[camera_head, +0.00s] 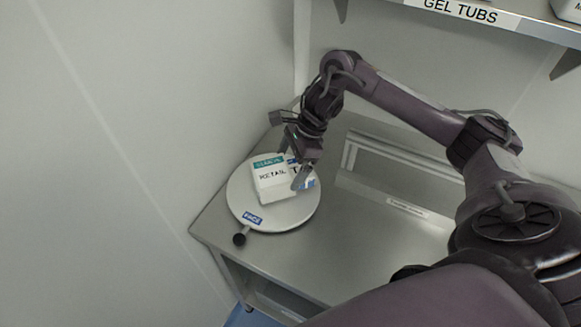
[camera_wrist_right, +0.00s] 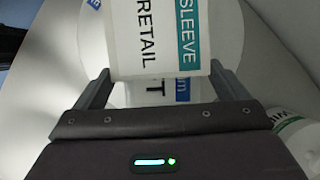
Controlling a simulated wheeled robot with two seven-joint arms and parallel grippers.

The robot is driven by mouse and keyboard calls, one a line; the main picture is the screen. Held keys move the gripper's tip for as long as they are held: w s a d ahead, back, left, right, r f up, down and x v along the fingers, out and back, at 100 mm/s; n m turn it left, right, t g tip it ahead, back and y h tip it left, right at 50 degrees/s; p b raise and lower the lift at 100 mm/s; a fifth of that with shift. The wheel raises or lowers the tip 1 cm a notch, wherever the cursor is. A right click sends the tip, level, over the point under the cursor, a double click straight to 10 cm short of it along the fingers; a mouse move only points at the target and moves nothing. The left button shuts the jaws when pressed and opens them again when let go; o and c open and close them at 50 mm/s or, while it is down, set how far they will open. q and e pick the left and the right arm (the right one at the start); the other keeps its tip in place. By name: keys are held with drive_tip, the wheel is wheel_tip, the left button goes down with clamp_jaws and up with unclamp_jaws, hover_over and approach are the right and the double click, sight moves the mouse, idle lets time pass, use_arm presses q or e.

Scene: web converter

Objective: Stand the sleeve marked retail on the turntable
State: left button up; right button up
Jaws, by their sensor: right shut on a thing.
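The sleeve marked RETAIL (camera_head: 270,176) is a white box with a green band, over the round white turntable (camera_head: 240,205). It also shows in the right wrist view (camera_wrist_right: 150,45), where its green band reads SLEEVE. My right gripper (camera_head: 295,172) is shut on this sleeve, its fingers on either side (camera_wrist_right: 160,85). I cannot tell whether the sleeve's base touches the turntable. My left gripper is not in view.
The turntable has a blue label (camera_head: 252,218) and a dark knob (camera_head: 239,239) at its front edge. A white item with green print (camera_wrist_right: 295,130) lies beside the gripper. A shelf marked GEL TUBS (camera_head: 460,10) hangs above.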

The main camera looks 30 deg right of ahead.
drive_tip(key=shift+f, duration=0.65)
drive_tip(key=o, duration=0.6)
drive_tip(key=p+v, duration=0.1)
drive_tip(key=v, duration=1.1)
drive_tip(key=shift+p, duration=0.4)
